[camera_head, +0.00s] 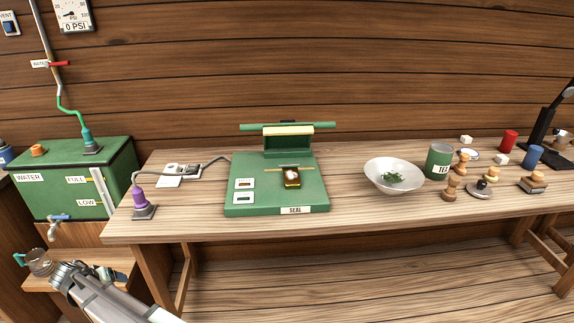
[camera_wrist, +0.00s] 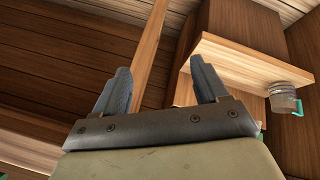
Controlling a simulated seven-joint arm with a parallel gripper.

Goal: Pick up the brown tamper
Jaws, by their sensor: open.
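Several small wooden-handled tools stand at the right of the bench. One is an all-brown, tamper-shaped piece (camera_head: 450,190) standing upright in front of the green tin; a similar wooden-topped piece (camera_head: 462,162) stands behind it. I cannot tell for certain which is the brown tamper. My gripper (camera_wrist: 163,82) is open and empty, with both fingers apart in the wrist view. In the head view it is at the lower left, below and in front of the bench, far from these tools. No tamper shows in the wrist view.
The bench (camera_head: 370,215) carries a green sealing press (camera_head: 240,211), a white bowl (camera_head: 378,184) with green leaves, a green tin (camera_head: 438,161) and red and blue cylinders. A green water tank (camera_head: 65,190) and a glass jug (camera_head: 38,262) are at left.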

